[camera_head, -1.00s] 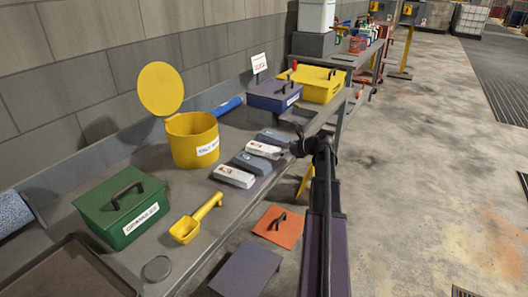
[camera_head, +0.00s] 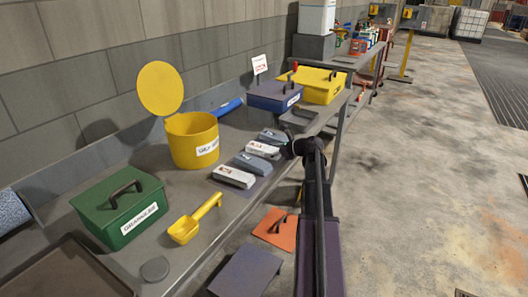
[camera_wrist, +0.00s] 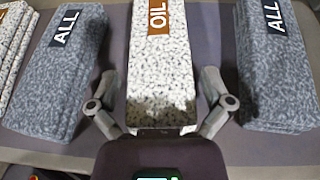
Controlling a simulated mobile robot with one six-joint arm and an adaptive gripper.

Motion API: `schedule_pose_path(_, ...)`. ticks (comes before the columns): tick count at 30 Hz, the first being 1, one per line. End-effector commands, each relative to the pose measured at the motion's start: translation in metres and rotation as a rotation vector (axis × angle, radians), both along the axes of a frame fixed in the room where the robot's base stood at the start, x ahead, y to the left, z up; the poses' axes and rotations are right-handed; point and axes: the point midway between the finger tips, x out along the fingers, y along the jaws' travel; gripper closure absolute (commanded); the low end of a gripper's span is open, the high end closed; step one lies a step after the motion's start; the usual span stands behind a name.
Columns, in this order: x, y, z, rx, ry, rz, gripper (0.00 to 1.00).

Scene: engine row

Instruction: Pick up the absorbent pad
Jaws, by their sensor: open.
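Several flat absorbent pads lie in a row on the grey bench. The white speckled pad with a brown OIL label (camera_wrist: 158,85) is in the middle of the wrist view, and it also shows in the head view (camera_head: 262,149). My gripper (camera_wrist: 158,78) is open and empty, with one finger on each side of this pad's near end and a gap on both sides. Grey ALL pads lie to its left (camera_wrist: 58,75) and right (camera_wrist: 277,75). Another white pad (camera_head: 234,177) lies nearest in the row. The fingertips' height over the bench is unclear.
A yellow bin (camera_head: 190,142) with its lid up stands behind the pads. A green box (camera_head: 118,210) and a yellow scoop (camera_head: 194,220) are nearer. A dark blue box (camera_head: 273,97) and a yellow box (camera_head: 318,86) stand beyond. Open floor lies right.

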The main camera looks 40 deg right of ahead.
Motion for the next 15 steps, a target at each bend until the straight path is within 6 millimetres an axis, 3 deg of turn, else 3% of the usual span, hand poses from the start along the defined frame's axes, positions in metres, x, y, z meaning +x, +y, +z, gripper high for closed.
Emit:
schedule_pose_path(2,0.0000,0.0000,0.0000,0.000,0.000,0.000,0.06)
schedule_pose_path(7,0.0000,0.0000,-0.0001,0.000,0.000,0.000,0.56)
schedule_pose_path(15,0.0000,0.0003,-0.0005,-0.001,0.002,0.001,0.61)
